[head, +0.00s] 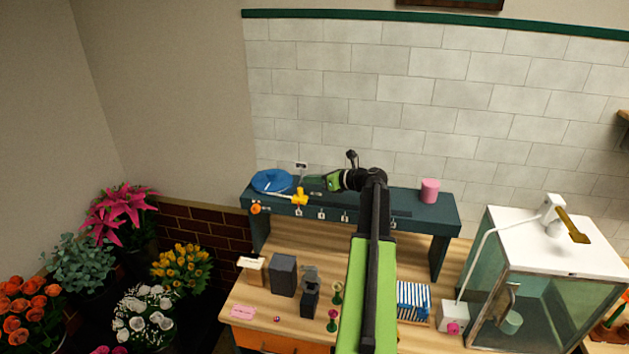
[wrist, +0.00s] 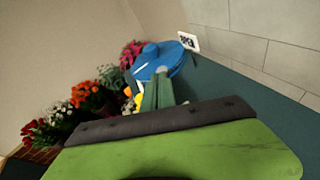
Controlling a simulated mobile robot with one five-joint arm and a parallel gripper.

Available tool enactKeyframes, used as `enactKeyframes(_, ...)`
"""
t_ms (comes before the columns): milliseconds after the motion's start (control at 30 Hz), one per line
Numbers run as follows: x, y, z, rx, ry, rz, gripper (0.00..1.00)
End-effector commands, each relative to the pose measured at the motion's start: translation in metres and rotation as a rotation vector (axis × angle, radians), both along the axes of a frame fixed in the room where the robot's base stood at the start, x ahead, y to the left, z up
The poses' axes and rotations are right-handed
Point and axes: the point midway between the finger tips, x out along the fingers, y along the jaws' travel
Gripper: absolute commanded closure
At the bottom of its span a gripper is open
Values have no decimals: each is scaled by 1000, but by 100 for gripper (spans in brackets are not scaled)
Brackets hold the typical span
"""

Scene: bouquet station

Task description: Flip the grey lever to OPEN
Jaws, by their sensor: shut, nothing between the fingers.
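A small white sign (head: 301,164) stands at the back of the dark teal shelf; in the wrist view the sign (wrist: 188,42) shows dark lettering that seems to read OPEN. A thin grey piece below it, probably the grey lever (head: 302,174), is small and partly hidden by my gripper. My gripper (head: 314,184) is shut and empty, reaching left along the shelf top, close to that piece; contact cannot be told. In the wrist view the shut green fingers (wrist: 158,88) point at a blue round object (wrist: 157,61), and the lever is not clearly visible.
The blue object (head: 271,181) and a yellow valve (head: 300,197) sit at the shelf's left end. A pink cylinder (head: 430,190) stands at its right end. Dark boxes (head: 283,274) stand on the wooden bench below. A glass cabinet (head: 520,300) is at right, flowers at left.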

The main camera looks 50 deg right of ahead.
Motion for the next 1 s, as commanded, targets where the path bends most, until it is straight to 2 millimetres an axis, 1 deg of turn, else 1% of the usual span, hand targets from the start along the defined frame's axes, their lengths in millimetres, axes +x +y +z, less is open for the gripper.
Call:
enactKeyframes(33, 3, 2, 5, 0, 0, 0, 100)
enactKeyframes(100, 6, 4, 8, 0, 0, 0, 100)
enactKeyframes(333, 19, 12, 16, -1, 0, 1, 100)
enactKeyframes(600, 18, 11, 15, 0, 0, -1, 100)
enactKeyframes(900, 18, 11, 29, 0, 0, -1, 100)
enactKeyframes(1000, 18, 11, 31, 0, 0, -1, 100)
